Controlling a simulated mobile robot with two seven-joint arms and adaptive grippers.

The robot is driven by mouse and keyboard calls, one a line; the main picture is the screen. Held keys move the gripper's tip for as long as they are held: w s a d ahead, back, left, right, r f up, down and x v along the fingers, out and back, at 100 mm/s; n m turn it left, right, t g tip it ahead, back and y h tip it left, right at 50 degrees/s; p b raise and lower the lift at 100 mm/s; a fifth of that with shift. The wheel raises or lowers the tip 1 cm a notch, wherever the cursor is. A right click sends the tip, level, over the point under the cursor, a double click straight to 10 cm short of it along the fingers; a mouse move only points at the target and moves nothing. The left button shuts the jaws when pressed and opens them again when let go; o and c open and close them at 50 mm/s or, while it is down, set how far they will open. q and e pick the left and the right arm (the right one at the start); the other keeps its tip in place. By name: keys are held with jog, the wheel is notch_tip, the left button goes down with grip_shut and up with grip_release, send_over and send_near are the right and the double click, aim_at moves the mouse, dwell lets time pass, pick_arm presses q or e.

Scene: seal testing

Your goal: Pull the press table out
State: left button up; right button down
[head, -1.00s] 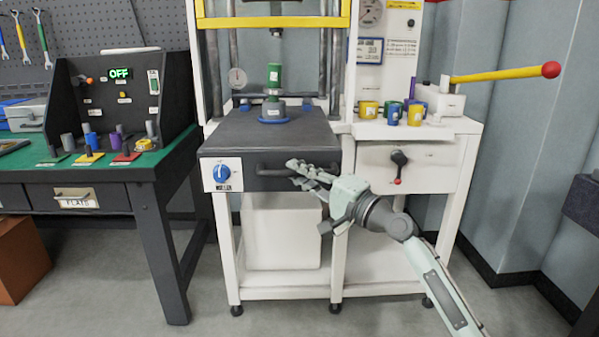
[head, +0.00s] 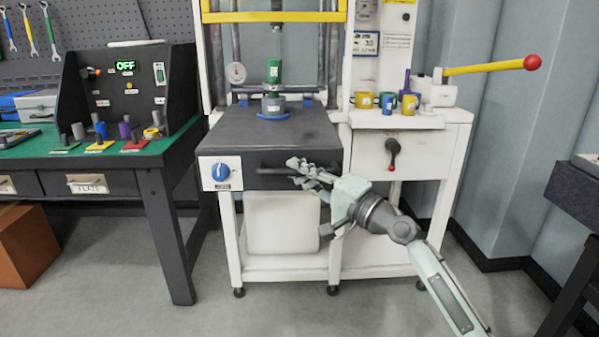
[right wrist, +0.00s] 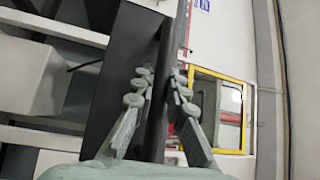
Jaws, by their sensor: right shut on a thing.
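The press table (head: 235,135) is a dark grey slab in the white press frame, with a dark bar handle (head: 268,170) and a blue knob on its front face. It stands out past the frame's front. A green cylinder on a grey body with a blue base (head: 273,115) stands on top of it. My right gripper (head: 303,171) is at the right part of the handle. In the right wrist view its fingers (right wrist: 158,95) lie on both sides of the dark bar, shut on it. The fingers hide part of the handle. My left gripper is not in view.
At left stands a bench with a green top (head: 30,150) and a control panel showing OFF. At right, coloured cups (head: 388,103) and a yellow lever with a red knob (head: 490,66) sit on the press's side cabinet. A dark table (head: 580,200) is at the right edge. Floor in front is clear.

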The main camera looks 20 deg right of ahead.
jog(key=shift+s+a+f, duration=0.15)
jog(key=shift+a+f, duration=0.05)
jog(key=shift+f, duration=0.05)
jog(key=c, duration=1.9)
grip_release()
jog(key=o, duration=0.4)
jog(key=shift+s+d+r, duration=0.1)
jog(key=shift+d+r, duration=0.05)
jog(key=shift+r, duration=0.05)
jog(key=shift+c, duration=0.2)
jog(key=v, duration=1.2)
jog(key=shift+r, duration=0.1)
